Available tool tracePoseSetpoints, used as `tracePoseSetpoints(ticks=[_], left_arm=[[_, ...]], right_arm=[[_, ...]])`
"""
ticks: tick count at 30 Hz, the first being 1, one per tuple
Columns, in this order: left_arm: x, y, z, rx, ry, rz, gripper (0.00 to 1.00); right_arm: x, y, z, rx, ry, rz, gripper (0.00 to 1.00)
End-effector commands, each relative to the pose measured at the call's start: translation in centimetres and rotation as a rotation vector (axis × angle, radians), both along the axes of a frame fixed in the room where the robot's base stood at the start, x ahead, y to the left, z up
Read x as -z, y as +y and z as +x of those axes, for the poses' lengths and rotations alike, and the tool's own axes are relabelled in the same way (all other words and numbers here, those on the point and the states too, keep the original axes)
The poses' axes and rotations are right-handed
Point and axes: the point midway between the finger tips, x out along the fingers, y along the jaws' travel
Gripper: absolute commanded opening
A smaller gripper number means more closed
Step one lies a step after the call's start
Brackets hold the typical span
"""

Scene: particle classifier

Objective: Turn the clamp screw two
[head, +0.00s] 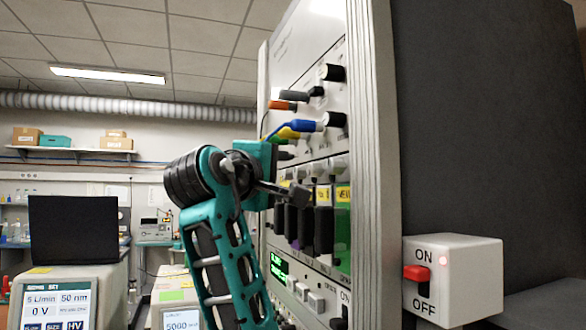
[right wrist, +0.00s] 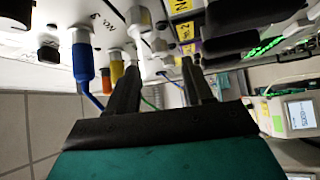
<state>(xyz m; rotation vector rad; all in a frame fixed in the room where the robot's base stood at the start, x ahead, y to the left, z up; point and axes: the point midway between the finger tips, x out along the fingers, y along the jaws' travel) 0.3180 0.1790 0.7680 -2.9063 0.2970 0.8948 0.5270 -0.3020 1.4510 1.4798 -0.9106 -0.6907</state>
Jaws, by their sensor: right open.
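The row of pale clamp screws (head: 337,164) sits on the panel just above the yellow-labelled black modules. One pale screw (right wrist: 140,22) shows in the right wrist view beyond the left-hand finger. I cannot read which screw is number two. My right gripper (head: 298,192) is in front of the panel at the height of the screws and labels. In the right wrist view its two dark fingers (right wrist: 160,80) are apart, with nothing visibly held between them. Whether a finger touches a screw is unclear. My left gripper is not in view.
Coloured cables, one with a blue plug (head: 307,126), stick out above the screws; the blue plug also shows in the wrist view (right wrist: 83,62). Black modules (head: 323,222) hang below. An ON/OFF switch box (head: 455,280) stands right of the rack. Benches with instruments lie behind at left.

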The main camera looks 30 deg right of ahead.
Motion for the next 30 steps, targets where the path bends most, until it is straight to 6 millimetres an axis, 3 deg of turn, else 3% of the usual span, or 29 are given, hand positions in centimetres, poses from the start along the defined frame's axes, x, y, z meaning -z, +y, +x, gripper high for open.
tracePoseSetpoints(ticks=[3, 9, 21, 30], left_arm=[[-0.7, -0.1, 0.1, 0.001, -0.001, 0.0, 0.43], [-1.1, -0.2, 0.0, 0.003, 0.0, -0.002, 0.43], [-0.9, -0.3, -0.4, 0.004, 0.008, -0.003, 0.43], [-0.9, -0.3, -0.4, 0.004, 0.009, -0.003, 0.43]], right_arm=[[-0.4, -2.0, 1.2, 0.003, 0.002, -0.001, 0.51], [-0.5, -4.0, 2.5, 0.001, 0.001, 0.0, 0.51], [-0.5, -4.6, 2.8, -0.001, 0.0, 0.0, 0.51], [-0.5, -4.6, 2.8, -0.001, 0.0, 0.0, 0.22]])
